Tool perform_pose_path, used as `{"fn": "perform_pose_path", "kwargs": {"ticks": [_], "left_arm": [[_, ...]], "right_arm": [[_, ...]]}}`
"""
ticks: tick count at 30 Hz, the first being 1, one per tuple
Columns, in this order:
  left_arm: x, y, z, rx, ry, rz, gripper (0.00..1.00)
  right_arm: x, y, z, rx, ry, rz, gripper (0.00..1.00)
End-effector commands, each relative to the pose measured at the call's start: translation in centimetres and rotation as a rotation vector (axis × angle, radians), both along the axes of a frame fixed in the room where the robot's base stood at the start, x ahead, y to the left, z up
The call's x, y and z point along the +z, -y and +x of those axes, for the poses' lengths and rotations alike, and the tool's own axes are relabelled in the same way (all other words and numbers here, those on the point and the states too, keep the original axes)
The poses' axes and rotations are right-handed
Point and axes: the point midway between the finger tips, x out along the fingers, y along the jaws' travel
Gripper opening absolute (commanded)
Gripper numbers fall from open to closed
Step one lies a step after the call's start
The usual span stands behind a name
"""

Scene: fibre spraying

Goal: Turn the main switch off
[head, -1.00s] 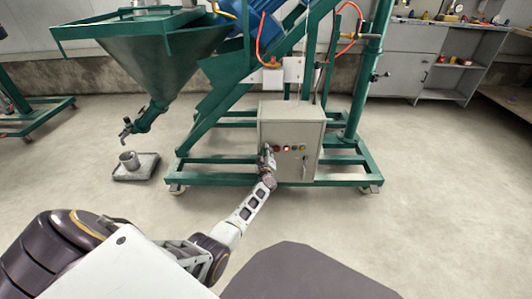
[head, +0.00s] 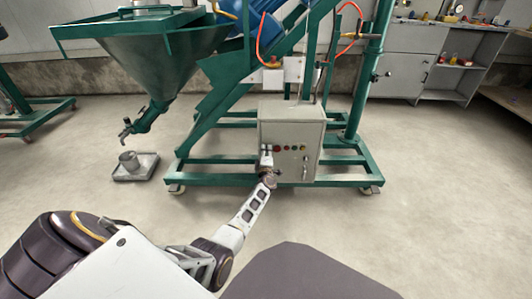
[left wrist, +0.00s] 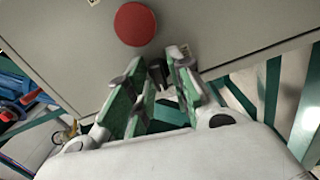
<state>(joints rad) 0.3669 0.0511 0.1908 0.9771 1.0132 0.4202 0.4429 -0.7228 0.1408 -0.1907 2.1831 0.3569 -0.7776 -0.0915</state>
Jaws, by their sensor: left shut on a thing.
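The grey control box (head: 298,130) stands on the green frame, with a row of small buttons, one of them red (head: 277,149), on its front. My left gripper (head: 267,160) is at the left part of this front, below and left of the red button. In the left wrist view, the two green-padded fingers of my left gripper (left wrist: 155,72) are around a small black switch knob (left wrist: 157,73) at the panel and shut on it. A large round red button (left wrist: 135,24) is just above the fingers. The switch's position is hidden by the fingers. My right gripper is out of view.
The green wheeled frame (head: 220,180) surrounds the box low down. A green hopper (head: 150,65) hangs at the left above a grey tray with a cup (head: 130,160). Grey cabinets (head: 402,75) stand at the back right. The floor right of the frame is clear.

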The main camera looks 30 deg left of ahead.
Motion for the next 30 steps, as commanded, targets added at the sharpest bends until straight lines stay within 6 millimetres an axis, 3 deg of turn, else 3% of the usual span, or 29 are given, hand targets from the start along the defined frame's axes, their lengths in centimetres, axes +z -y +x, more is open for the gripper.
{"fn": "perform_pose_path", "kwargs": {"ticks": [10,25,26,28,30], "left_arm": [[-0.16,-0.02,-0.06,0.0,0.067,-0.113,0.0],[-0.19,-0.05,-0.08,0.001,0.076,-0.128,0.0],[-0.19,-0.05,-0.08,0.001,0.076,-0.128,0.24],[-0.18,-0.05,-0.08,0.001,0.076,-0.128,0.32],[-0.15,-0.04,-0.06,0.001,0.076,-0.128,0.32]], "right_arm": [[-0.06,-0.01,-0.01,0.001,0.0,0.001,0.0],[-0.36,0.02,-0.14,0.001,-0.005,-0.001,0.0],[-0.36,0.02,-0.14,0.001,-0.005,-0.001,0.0],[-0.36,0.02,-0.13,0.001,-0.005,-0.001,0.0],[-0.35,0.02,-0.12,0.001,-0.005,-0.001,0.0]]}}
